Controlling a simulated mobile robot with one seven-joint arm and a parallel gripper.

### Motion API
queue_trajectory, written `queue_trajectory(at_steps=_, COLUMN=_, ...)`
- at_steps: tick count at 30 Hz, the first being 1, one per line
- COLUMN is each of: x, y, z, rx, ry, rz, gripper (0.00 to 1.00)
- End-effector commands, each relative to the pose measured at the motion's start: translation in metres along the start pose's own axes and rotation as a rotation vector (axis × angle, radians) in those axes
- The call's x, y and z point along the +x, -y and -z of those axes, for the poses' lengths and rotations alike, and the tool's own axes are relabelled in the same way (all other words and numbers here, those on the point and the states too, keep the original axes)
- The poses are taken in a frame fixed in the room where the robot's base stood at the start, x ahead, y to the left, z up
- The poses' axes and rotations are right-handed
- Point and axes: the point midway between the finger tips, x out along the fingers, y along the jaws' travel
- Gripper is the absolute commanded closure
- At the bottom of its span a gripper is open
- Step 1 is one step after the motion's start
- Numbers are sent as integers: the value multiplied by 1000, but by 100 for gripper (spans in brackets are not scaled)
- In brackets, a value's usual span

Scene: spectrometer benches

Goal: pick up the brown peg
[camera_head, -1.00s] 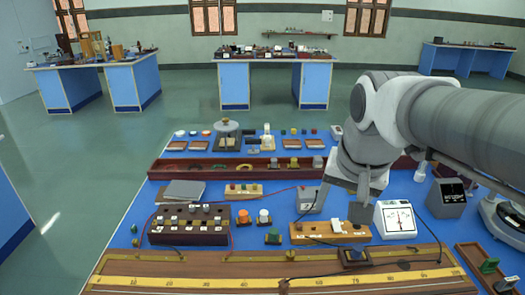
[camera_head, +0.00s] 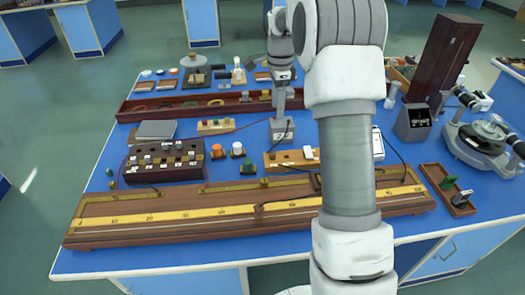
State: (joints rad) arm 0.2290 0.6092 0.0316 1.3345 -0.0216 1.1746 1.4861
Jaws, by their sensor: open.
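I cannot single out a brown peg for certain in this view. A dark brown box (camera_head: 207,171) at the left of the bench has a row of holes and small dark and light plugs on top. My gripper (camera_head: 281,102) hangs over the middle of the bench, pointing down, just above and behind a small grey box (camera_head: 282,131). It is open, and I see nothing held in it. My arm covers part of the bench to its right.
A long wooden metre bridge (camera_head: 150,214) lies along the front edge of the blue bench. A long dark red tray (camera_head: 150,106) lies behind. A tall brown box (camera_head: 443,60) and a spectrometer (camera_head: 483,145) stand at the right. Wires cross the middle.

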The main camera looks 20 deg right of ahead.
Motion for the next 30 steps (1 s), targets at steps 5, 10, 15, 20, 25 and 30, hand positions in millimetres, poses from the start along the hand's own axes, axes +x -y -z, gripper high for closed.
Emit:
queue_trajectory(at_steps=5, x=20, y=11, z=7, rx=82, ry=3, rz=-22, gripper=40)
queue_trajectory(at_steps=10, x=42, y=11, z=8, rx=94, ry=3, rz=-27, gripper=40)
queue_trajectory(at_steps=15, x=80, y=9, z=7, rx=92, ry=4, rz=-29, gripper=40)
queue_trajectory(at_steps=20, x=113, y=8, z=7, rx=92, ry=4, rz=-28, gripper=40)
queue_trajectory(at_steps=25, x=137, y=8, z=6, rx=90, ry=4, rz=-25, gripper=40)
queue_trajectory(at_steps=30, x=145, y=8, z=6, rx=90, ry=3, rz=-24, gripper=40)
